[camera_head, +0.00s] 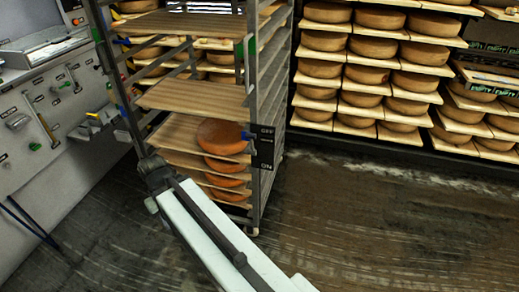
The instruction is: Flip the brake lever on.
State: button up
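A black brake panel (265,149) is fixed to the right front post of a wheeled metal rack. It has white lettering, with what looks like OFF at the top and ON at the bottom. A brake lever with a blue knob (246,135) sticks out to the left of the panel, near the upper label. My arm reaches up from the bottom right, and its dark end, my gripper (152,165), is at the rack's lower left, left of and lower than the lever and apart from it. I cannot make out its fingers.
The rack (273,75) has wooden shelves, with several orange cheese wheels (222,136) on the lower ones. A grey control panel (50,125) with levers stands at the left. Shelves of cheese (372,47) line the back. The wet floor (400,220) at right is clear.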

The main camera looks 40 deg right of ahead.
aim_at(253, 151)
jog(key=z, duration=0.3)
jog(key=k, duration=0.75)
jog(key=u, duration=0.7)
jog(key=k, duration=0.9)
jog(key=u, duration=0.5)
jog(key=i, duration=0.45)
jog(key=z, duration=0.85)
jog(key=i, duration=1.5)
jog(key=u, duration=0.45)
